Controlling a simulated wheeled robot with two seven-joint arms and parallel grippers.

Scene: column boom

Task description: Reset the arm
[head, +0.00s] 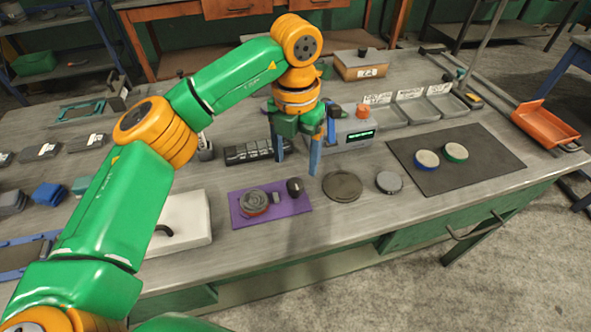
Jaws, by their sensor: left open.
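My left arm, green and orange, comes in from the lower left and bends over the workbench (345,235). Its gripper (298,168) points down above the middle of the bench, with its two blue fingers apart and nothing seen between them. Below and in front of the fingers is a purple mat (239,217) bearing a round metal part (254,203) and a small dark knob-like thing (294,187). My right gripper is not in this view.
A round dark plate (342,185) and a grey disc (389,182) lie right of the mat. A device with a green display (358,136) stands behind the gripper. A dark mat (480,180) holds two discs. A white box (185,225) stands left. An orange tray (546,122) is far right.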

